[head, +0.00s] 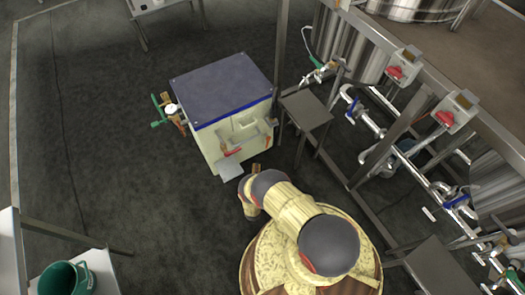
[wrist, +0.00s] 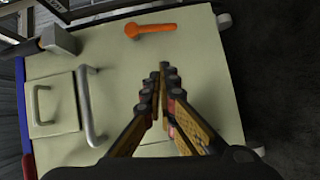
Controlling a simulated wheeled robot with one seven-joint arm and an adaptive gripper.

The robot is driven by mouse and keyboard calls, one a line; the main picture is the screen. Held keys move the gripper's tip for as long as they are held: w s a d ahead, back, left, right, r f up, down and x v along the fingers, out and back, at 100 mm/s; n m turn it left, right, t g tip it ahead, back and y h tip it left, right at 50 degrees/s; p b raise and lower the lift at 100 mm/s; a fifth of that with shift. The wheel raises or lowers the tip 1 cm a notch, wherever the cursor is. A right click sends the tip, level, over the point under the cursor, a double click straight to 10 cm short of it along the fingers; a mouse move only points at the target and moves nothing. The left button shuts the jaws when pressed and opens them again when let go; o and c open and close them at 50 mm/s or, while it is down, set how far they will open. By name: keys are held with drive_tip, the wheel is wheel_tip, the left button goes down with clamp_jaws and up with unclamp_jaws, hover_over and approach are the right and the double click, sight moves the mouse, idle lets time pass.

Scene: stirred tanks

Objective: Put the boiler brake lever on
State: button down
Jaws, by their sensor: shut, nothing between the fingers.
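The boiler (head: 220,85) is a cream box with a dark blue top in the head view. Its cream front face (wrist: 205,75) fills much of the wrist view, turned sideways. An orange lever (wrist: 152,29) with a round end lies against that face near the top of the wrist view. I take it for the brake lever. My gripper (wrist: 163,70) is shut and empty, its fingertips in front of the face and below the lever in the wrist view, apart from it. In the head view I cannot surely match the lever among the small red and orange parts.
A grey bar handle (wrist: 90,105), a small panel with a handle (wrist: 50,103) and a grey block (wrist: 57,40) stand out from the face. A small side table (head: 306,110), steel frames and pipes stand right of the boiler. Open floor (head: 95,130) lies left.

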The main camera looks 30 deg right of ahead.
sight(267, 144)
drive_tip(key=s+d+b+x, duration=0.1)
drive_tip(key=b+x, duration=0.3)
drive_tip(key=x, duration=0.9)
drive_tip(key=shift+s+d+f, duration=0.25)
drive_tip(key=shift+d+f, duration=0.15)
drive_tip(key=shift+d, duration=0.15)
